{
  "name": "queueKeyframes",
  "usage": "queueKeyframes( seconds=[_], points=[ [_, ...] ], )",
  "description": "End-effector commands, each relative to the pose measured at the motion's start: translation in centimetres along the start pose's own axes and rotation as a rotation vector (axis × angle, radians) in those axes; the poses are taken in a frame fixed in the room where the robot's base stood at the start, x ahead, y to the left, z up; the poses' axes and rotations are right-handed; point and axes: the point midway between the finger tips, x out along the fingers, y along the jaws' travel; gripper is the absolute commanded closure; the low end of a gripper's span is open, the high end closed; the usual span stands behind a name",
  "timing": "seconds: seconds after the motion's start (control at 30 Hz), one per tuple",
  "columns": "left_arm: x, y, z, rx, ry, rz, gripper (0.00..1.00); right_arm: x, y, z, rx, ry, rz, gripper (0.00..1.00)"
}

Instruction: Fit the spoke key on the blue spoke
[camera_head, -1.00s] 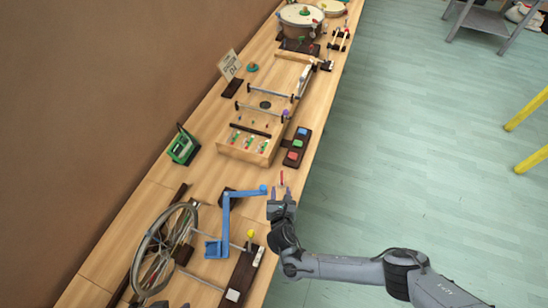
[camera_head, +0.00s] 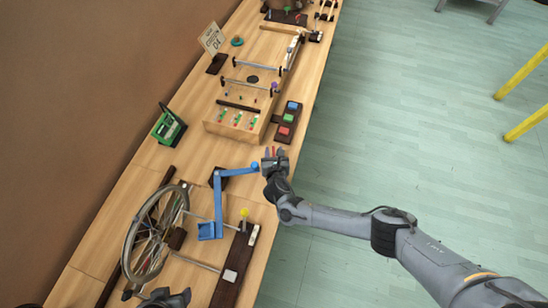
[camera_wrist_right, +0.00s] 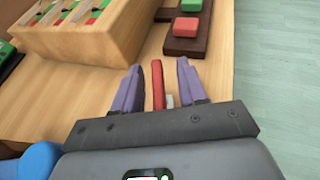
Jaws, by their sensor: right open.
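The spoked wheel (camera_head: 157,232) stands at the lower left of the bench in the head view; I cannot pick out a blue spoke on it. My right gripper (camera_head: 274,153) is at the bench's right edge, beside the blue crank's ball end. In the right wrist view its purple fingers (camera_wrist_right: 158,88) are open. An upright red piece (camera_wrist_right: 157,84) with a pale part beside it shows between them, with gaps on both sides; it may be the spoke key. What seems to be my left gripper (camera_head: 166,298) is at the bottom edge, cut off, its jaws unclear.
A blue crank (camera_head: 218,200) stands between the wheel and my right gripper. A wooden box (camera_head: 231,122), a dark block with coloured buttons (camera_head: 287,119) and a green frame (camera_head: 168,127) lie farther along the bench.

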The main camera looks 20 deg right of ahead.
Motion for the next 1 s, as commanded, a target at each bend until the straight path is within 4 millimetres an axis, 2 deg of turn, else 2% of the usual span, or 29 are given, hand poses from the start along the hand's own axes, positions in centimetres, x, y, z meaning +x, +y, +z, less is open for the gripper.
queueKeyframes(
  seconds=[0.13,0.4,0.7,1.0],
  points=[
    [0.58,0.05,0.16,-0.001,0.001,0.001,0.45,1.21,0.07,-0.11,0.000,0.000,0.001,0.58],
    [0.54,-0.07,0.16,0.004,0.000,-0.003,0.45,1.37,0.05,-0.03,0.001,0.001,0.001,0.58],
    [0.55,-0.28,0.21,0.012,-0.001,-0.010,0.45,1.35,0.06,-0.03,0.000,0.001,0.001,1.00],
    [0.53,-0.26,0.20,0.011,-0.001,-0.009,0.45,1.34,0.07,0.02,0.001,0.000,0.001,1.00]
  ],
)
